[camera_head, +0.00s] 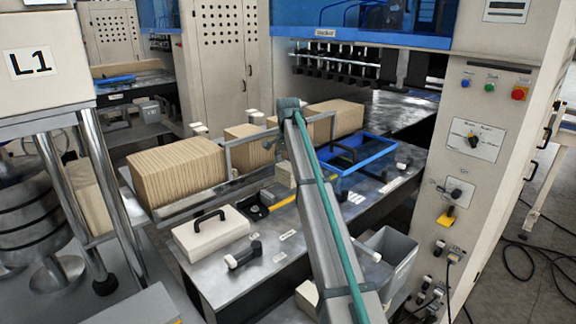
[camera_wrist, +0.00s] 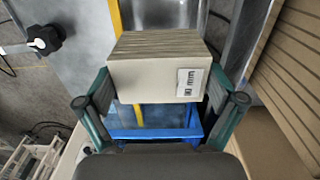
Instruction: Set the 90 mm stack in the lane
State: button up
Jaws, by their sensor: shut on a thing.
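In the wrist view my gripper (camera_wrist: 158,86) is shut on a cream-and-brown layered stack (camera_wrist: 150,75), one finger on each side. A white label on its near face shows "mm"; its number is too small to read surely. Below the stack lie a yellow strip (camera_wrist: 138,117) and a blue tray frame (camera_wrist: 150,133). In the head view a small pale block (camera_head: 285,174), probably the held stack, shows left of my arm, whose link hides the gripper. I cannot tell whether the stack touches the surface. The lane's bounds are not clear; the yellow strip (camera_head: 283,202) runs along the metal table.
Large kraft stacks (camera_head: 178,165) stand behind a metal rail frame (camera_head: 245,150). The blue tray (camera_head: 372,160) lies right of my arm. A white lidded box (camera_head: 210,232) and a black knob (camera_head: 243,256) sit on the front table. A grey bin (camera_head: 388,252) stands right.

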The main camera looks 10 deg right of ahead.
jog(key=shift+f+b, duration=0.95)
jog(key=shift+f, duration=2.55)
jog(key=o, duration=0.9)
jog(key=shift+c, duration=0.2)
